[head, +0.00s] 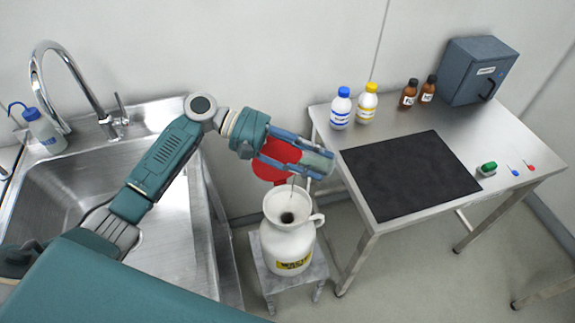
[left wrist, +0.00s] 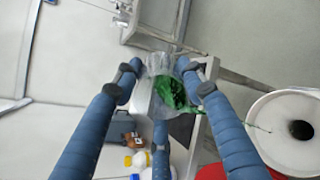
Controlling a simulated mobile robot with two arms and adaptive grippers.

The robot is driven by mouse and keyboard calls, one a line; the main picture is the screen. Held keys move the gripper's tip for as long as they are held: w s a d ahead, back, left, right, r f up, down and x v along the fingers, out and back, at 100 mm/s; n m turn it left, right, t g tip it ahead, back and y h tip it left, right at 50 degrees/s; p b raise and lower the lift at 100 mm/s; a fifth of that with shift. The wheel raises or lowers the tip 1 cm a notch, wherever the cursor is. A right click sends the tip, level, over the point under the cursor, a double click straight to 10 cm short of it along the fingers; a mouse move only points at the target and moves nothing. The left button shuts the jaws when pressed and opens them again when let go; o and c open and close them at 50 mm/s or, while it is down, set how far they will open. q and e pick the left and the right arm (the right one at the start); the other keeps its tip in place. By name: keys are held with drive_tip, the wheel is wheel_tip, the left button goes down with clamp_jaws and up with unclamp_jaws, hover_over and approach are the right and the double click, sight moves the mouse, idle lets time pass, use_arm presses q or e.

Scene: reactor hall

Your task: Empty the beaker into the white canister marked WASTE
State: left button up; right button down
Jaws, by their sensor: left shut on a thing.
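My left gripper (head: 312,160) is shut on a clear beaker (head: 320,158), which lies tilted nearly on its side above the canister. In the left wrist view the beaker (left wrist: 160,66) sits between the fingers with green liquid (left wrist: 176,92) in it. The white canister (head: 287,240), with a yellow label and a side handle, stands open and upright below the gripper. Its mouth also shows at the right of the left wrist view (left wrist: 285,105). A thin thread runs down from near the gripper into the mouth. My right gripper is not in view.
The canister stands on a small grey stool (head: 262,270) between the steel sink (head: 160,250) and a steel table (head: 400,130). The table holds a black mat (head: 410,175), several bottles and a grey box (head: 479,70). A red disc (head: 268,165) shows behind the gripper.

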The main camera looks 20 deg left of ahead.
use_arm(q)
drive_tip(key=shift+a, duration=0.15)
drive_tip(key=shift+a+r+h+b, duration=0.15)
drive_tip(key=shift+a+h+b, duration=0.45)
drive_tip(key=shift+h, duration=0.2)
drive_tip(key=shift+a+h+b, duration=0.1)
drive_tip(key=shift+h+b, duration=0.2)
drive_tip(key=shift+a+r+h+b, duration=0.1)
drive_tip(key=shift+a+h+b, duration=0.05)
drive_tip(key=shift+h+b, duration=0.7)
drive_tip(key=shift+r, duration=0.2)
drive_tip(key=shift+a, duration=0.1)
drive_tip(key=shift+h+b, duration=0.25)
drive_tip(key=shift+b, duration=0.15)
